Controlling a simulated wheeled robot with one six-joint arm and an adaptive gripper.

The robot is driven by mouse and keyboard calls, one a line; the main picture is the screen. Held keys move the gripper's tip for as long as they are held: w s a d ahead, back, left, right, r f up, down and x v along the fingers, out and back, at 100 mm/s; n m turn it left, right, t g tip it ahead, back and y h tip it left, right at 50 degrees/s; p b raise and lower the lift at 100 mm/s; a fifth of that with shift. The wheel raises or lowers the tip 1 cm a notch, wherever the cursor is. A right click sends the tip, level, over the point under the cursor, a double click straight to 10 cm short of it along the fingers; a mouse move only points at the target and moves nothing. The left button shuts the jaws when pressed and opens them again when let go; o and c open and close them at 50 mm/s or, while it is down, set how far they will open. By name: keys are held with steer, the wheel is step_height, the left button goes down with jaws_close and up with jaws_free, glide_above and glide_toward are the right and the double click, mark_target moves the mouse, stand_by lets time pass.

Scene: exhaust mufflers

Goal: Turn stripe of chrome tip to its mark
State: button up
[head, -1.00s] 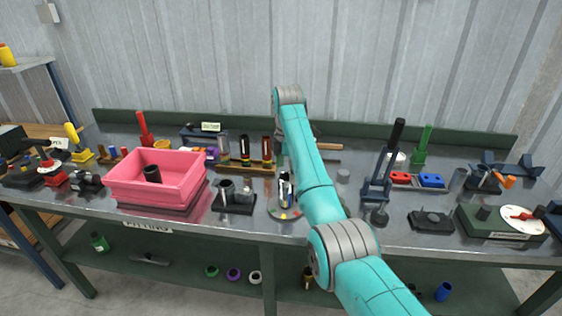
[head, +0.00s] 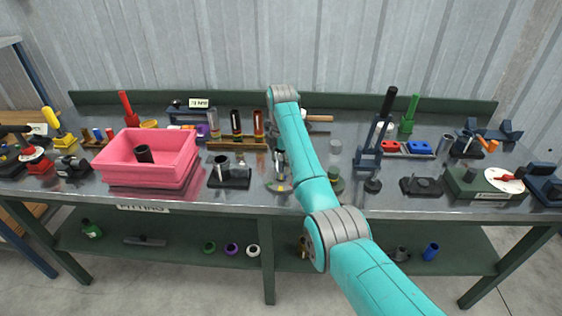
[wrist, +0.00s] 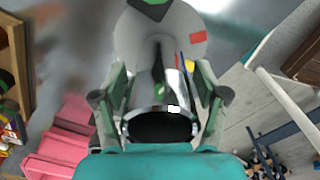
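The chrome tip (wrist: 158,92) stands between the two fingers of my gripper (wrist: 160,88) in the wrist view, its dark round opening facing the camera. A small white patch (wrist: 174,108) shows on its rim; I cannot tell if this is the stripe. Beyond the tip is a grey round plate (wrist: 190,24) with a red mark (wrist: 197,38) and a yellow mark (wrist: 189,66) at its right edge. One finger is on each side of the tip, very close; contact is unclear. In the head view my gripper (head: 280,165) is low over the plate (head: 279,187), partly hidden by my arm.
A pink bin (head: 150,170) stands left on the bench, with a black block holding a tube (head: 230,178) between it and the plate. A rack of tubes (head: 237,144) is behind. Right are a tall blue clamp (head: 370,155) and a green box with a white dial (head: 485,183).

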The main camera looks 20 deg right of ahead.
steer(key=c, duration=0.8)
steer(key=shift+n, duration=1.6)
